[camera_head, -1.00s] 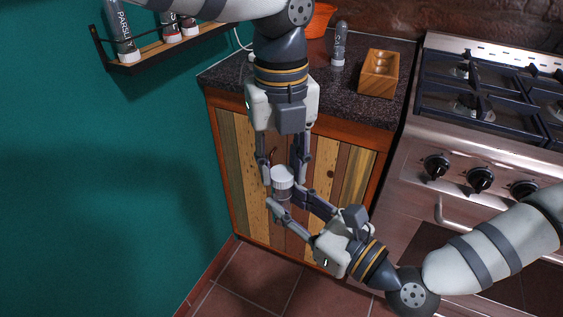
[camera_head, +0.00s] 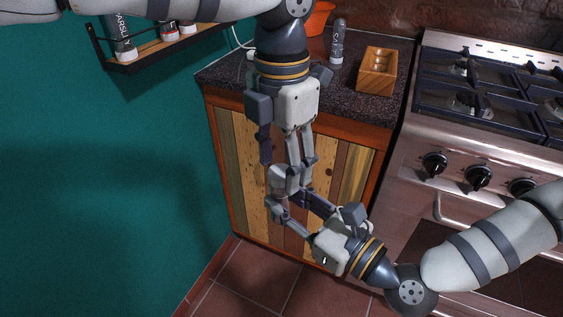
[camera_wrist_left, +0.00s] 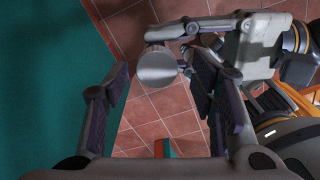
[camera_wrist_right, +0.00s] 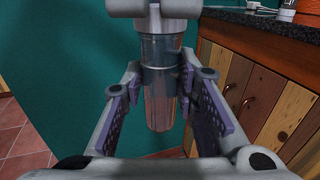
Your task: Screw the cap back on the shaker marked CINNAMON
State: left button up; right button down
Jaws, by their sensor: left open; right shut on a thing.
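A shaker (camera_wrist_right: 162,95) with a clear body stands upright in my right gripper (camera_wrist_right: 162,82), which is shut on it in front of the cabinet. No lettering shows on its visible side. A pale grey cap (camera_head: 284,178) sits at its top; I cannot tell how tightly it is screwed. The left wrist view shows the cap's round top (camera_wrist_left: 157,68) from above. My left gripper (camera_head: 288,168) points down over the cap, with its open fingers on either side and apart from it. The fingers partly hide the cap in the head view.
A lettered shaker (camera_head: 338,42) and a wooden box (camera_head: 377,75) stand on the dark counter (camera_head: 345,93), near an orange bowl (camera_head: 318,18). A wall shelf (camera_head: 150,60) holds several shakers, one marked PARSLEY (camera_head: 122,38). The stove (camera_head: 485,110) is at the right.

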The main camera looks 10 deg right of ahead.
pick_arm(q)
notch_tip(320, 180, up, 4)
jog(key=shift+f, duration=0.1)
jog(key=shift+c, duration=0.3)
